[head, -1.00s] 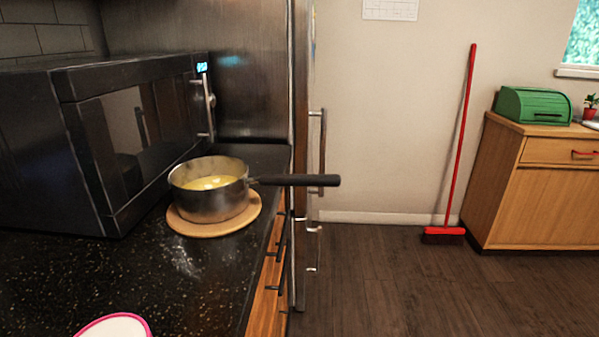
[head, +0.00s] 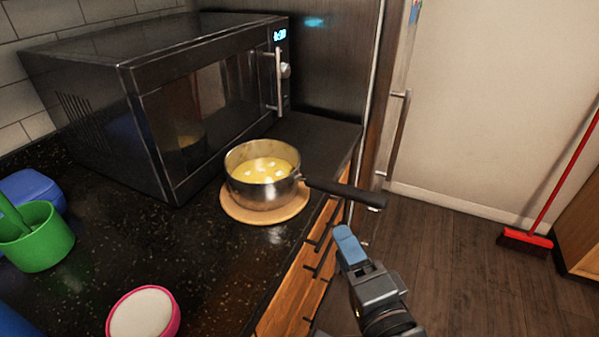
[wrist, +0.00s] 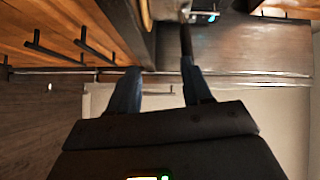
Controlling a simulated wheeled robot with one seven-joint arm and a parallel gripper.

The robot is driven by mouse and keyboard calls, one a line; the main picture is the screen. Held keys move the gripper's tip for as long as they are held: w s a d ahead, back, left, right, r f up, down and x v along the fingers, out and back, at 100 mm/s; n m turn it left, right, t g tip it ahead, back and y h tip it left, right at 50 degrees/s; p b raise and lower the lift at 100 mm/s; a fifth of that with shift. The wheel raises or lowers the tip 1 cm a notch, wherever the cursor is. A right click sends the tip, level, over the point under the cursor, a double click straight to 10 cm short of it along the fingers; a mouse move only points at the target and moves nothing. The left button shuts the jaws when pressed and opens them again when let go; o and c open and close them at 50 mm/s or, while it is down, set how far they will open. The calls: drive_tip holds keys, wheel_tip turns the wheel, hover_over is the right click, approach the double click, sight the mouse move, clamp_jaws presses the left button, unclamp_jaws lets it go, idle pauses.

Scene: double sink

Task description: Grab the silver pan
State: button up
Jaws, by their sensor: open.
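The silver pan (head: 262,190) stands upright on a round wooden trivet (head: 236,212) on the black counter, with yellow contents inside. Its black handle (head: 345,193) points right, past the counter's edge. My gripper (head: 348,243) is below and in front of the handle in the head view, apart from the pan body. In the wrist view my gripper (wrist: 160,82) is open with nothing between its two blue fingers. The dark handle (wrist: 186,42) is just beyond the right fingertip; I cannot tell whether they touch. Most of the pan is out of the wrist view.
A black microwave (head: 150,110) stands behind and left of the pan. The fridge (head: 385,120) is close behind the handle. Drawers with bar handles (head: 318,255) lie under the counter edge. A green cup (head: 45,245) and a pink-rimmed bowl (head: 143,312) are at the left front.

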drive_tip(key=m+y, duration=0.1)
approach(305, 183)
drive_tip(key=x, duration=0.2)
drive_tip(key=shift+p+x, duration=0.9)
drive_tip(key=shift+x, duration=3)
drive_tip(key=shift+f, duration=0.2)
drive_tip(key=shift+c, duration=0.2)
clamp_jaws()
drive_tip(key=shift+r, duration=0.15)
